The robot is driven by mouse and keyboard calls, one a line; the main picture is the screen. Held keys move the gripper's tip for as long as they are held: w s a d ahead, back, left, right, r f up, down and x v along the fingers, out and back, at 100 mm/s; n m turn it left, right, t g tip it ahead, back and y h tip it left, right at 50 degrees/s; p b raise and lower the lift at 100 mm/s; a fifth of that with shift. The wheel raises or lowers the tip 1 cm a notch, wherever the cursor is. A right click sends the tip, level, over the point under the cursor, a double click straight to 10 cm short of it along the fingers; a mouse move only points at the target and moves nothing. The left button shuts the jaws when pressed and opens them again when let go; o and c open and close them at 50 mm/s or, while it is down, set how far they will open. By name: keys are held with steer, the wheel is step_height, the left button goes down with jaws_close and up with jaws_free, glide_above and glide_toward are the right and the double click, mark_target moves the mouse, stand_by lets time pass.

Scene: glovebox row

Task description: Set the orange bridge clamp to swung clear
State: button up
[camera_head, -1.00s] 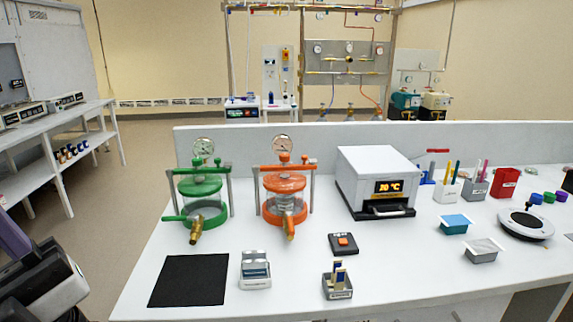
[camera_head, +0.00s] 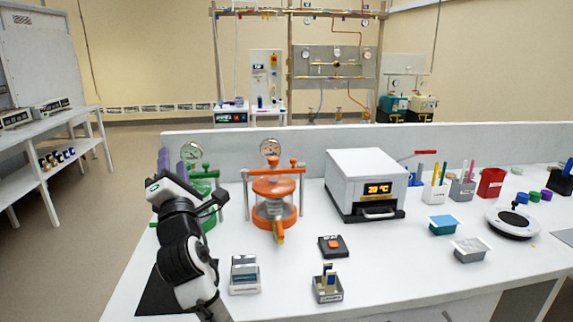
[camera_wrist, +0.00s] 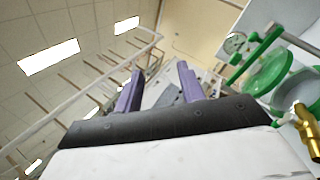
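The orange bridge clamp (camera_head: 287,170) is a bar across the top of the orange-lidded glass vessel (camera_head: 273,210), between two grey posts. It looks level and sits over the lid, below a round gauge. A brass valve hangs at the vessel's front. My gripper (camera_head: 174,160) is left of it, raised in front of the green vessel (camera_head: 205,185), which it partly hides. In the wrist view, my gripper's purple fingers (camera_wrist: 160,72) stand apart with nothing between them. The green vessel (camera_wrist: 268,70) shows at the right there; the orange clamp does not show.
A white heater box (camera_head: 365,185) stands right of the orange vessel. In front are a black switch box (camera_head: 333,247), a slide holder (camera_head: 245,275) and a small rack (camera_head: 327,288). A black mat (camera_head: 150,298) lies at front left. A low wall (camera_head: 450,142) runs behind.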

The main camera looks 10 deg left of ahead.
steer(key=w+d+f+n+h, duration=0.2)
steer(key=w+d+f+h, duration=0.3)
steer(key=w+d+h, duration=0.3)
steer(key=n+g+h, duration=0.2)
steer(key=h, duration=0.3)
glide_toward(293, 162)
steer(key=shift+n, duration=0.3)
steer(key=w+p, duration=0.1)
steer(key=w, duration=0.2)
steer(key=w+p, duration=0.1)
steer(key=w, duration=0.2)
steer(key=w+p, duration=0.1)
steer(key=w, duration=0.2)
steer(key=shift+w+d+r, duration=0.15)
steer(key=shift+d, duration=0.25)
jaws_close()
